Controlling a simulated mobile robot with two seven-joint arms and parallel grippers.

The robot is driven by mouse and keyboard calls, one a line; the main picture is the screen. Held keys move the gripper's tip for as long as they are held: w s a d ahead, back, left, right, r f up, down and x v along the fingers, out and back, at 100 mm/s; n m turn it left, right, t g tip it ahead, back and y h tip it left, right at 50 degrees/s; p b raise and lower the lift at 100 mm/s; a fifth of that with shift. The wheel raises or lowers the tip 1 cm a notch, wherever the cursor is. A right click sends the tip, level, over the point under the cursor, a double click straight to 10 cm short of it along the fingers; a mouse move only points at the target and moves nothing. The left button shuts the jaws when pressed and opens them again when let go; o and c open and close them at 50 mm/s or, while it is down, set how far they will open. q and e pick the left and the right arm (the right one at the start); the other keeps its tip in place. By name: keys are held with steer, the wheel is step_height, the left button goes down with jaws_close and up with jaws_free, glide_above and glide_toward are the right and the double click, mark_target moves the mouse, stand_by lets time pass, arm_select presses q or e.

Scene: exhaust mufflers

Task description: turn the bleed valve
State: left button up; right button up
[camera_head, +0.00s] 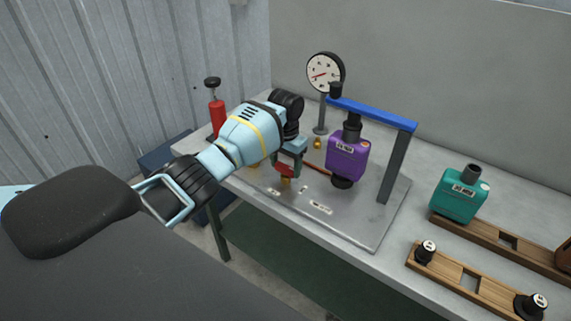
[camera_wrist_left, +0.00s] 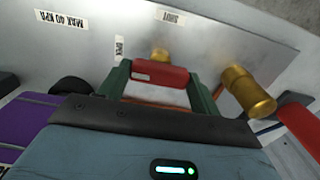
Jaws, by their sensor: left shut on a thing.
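The bleed valve has a red handle (camera_head: 285,171) on a brass body (camera_head: 286,183), on the grey plate near its front edge. In the left wrist view the red handle (camera_wrist_left: 160,73) lies crosswise between the two green fingers of my left gripper (camera_wrist_left: 165,85). My left gripper (camera_head: 288,163) is shut on the handle from above. White labels reading OPEN (camera_wrist_left: 119,48) and SHUT (camera_wrist_left: 170,17) are on the plate around the valve. Part of the brass body is hidden behind the handle. My right gripper is not in view.
A purple canister (camera_head: 347,160) stands under a blue-barred frame (camera_head: 372,112) right of my gripper. A dial gauge (camera_head: 325,72) stands behind, and a red pump (camera_head: 217,112) at left. A teal canister (camera_head: 460,196) and wooden racks (camera_head: 452,272) are farther right.

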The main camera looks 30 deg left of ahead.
mark_target(285, 166)
arm_select(q)
steer(key=shift+r, duration=0.1)
stand_by(0.3)
steer(key=o, duration=1)
step_height(285, 166, up, 8)
steer(key=shift+f, duration=0.1)
steer(key=shift+f, duration=0.1)
